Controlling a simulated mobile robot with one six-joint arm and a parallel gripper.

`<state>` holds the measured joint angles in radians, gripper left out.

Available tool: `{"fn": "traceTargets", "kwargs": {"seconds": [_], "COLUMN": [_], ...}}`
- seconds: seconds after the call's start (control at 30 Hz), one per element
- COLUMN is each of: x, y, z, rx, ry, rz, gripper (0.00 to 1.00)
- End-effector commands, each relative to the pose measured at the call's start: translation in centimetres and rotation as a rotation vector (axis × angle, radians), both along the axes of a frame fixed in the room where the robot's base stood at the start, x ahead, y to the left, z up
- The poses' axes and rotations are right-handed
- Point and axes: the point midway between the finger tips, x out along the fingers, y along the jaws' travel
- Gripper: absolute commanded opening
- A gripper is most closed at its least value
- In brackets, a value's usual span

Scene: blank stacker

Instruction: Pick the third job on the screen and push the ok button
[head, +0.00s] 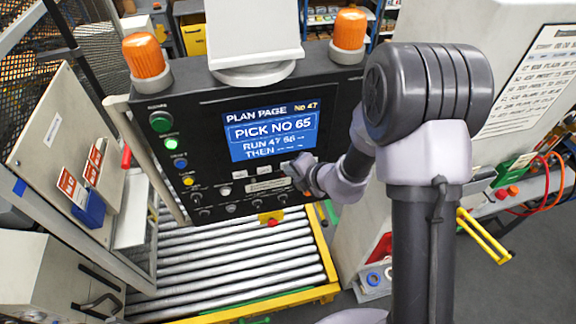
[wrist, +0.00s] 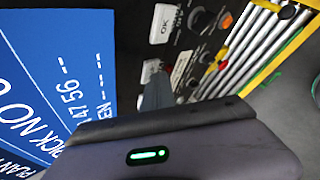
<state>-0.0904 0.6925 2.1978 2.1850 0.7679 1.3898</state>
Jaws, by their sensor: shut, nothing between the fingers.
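The dark control panel carries a blue screen (head: 270,130). It reads PLAN PAGE No 47, PICK NO 65, RUN 47 56 with dashes, and THEN with dashes. The screen also fills the left of the wrist view (wrist: 50,85). The white OK button (wrist: 164,24) shows at the top of the wrist view; in the head view my arm seems to cover it. My gripper (head: 291,168) is shut and empty below the screen's lower right. Its fingertips (wrist: 155,85) are close to another white key (wrist: 150,69). I cannot tell whether they touch it.
Small white keys (head: 236,173) line the panel below the screen. Knobs and coloured buttons (head: 171,144) are at the left. A red stop button (head: 271,220) sits at the panel's lower edge. A roller conveyor (head: 230,262) lies below. Orange lamps (head: 145,56) flank the panel top.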

Motion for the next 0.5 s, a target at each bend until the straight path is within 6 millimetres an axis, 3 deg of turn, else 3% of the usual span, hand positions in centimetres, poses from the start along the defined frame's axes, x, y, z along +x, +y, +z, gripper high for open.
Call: {"fn": "traceTargets", "kwargs": {"seconds": [0.5], "x": [-0.6], "y": [-0.19], "z": [-0.04], "rx": [-0.001], "ry": [0.0], "rz": [0.001], "gripper": [0.0]}}
